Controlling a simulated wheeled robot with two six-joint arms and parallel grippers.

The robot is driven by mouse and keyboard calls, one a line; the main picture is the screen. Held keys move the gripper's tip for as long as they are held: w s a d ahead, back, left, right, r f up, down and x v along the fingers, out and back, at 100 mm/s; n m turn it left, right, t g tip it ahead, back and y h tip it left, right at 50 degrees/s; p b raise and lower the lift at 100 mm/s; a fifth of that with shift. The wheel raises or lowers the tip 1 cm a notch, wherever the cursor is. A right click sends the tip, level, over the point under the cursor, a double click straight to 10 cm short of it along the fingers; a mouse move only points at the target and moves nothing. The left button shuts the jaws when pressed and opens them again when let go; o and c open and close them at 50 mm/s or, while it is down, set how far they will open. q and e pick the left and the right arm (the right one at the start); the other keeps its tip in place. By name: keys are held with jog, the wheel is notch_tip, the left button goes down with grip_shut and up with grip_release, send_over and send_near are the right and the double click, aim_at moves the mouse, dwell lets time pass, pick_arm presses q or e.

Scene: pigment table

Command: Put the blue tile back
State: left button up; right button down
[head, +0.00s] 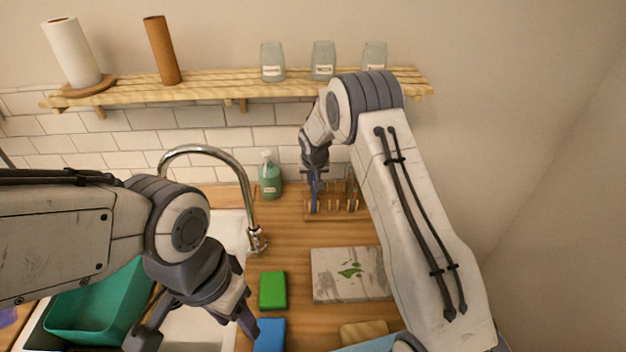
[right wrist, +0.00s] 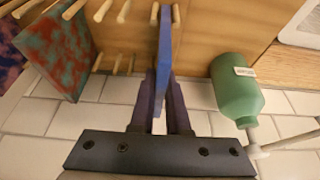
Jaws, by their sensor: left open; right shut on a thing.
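My right gripper (head: 314,188) is shut on the thin blue tile (head: 314,201) at the wooden peg rack (head: 340,217) by the back wall. In the right wrist view the blue tile (right wrist: 165,50) stands edge-on between the fingers (right wrist: 160,85). Its far end lies among the rack's pegs (right wrist: 115,63); whether it touches the rack's base I cannot tell. My left gripper (head: 195,328) is open and empty at the front, over the sink side, with one finger close to a blue block (head: 270,337).
A mottled red-green tile (right wrist: 58,45) stands left of the held tile in the right wrist view. A green soap bottle (head: 269,177) is left of the rack. A green block (head: 272,290), a stained board (head: 345,274), a faucet (head: 255,205) and a teal bin (head: 100,305) are nearby.

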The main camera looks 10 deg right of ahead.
jog(key=shift+f+b, duration=0.5)
jog(key=shift+f, duration=0.05)
jog(key=c, duration=0.8)
grip_release()
jog(key=shift+c, duration=0.2)
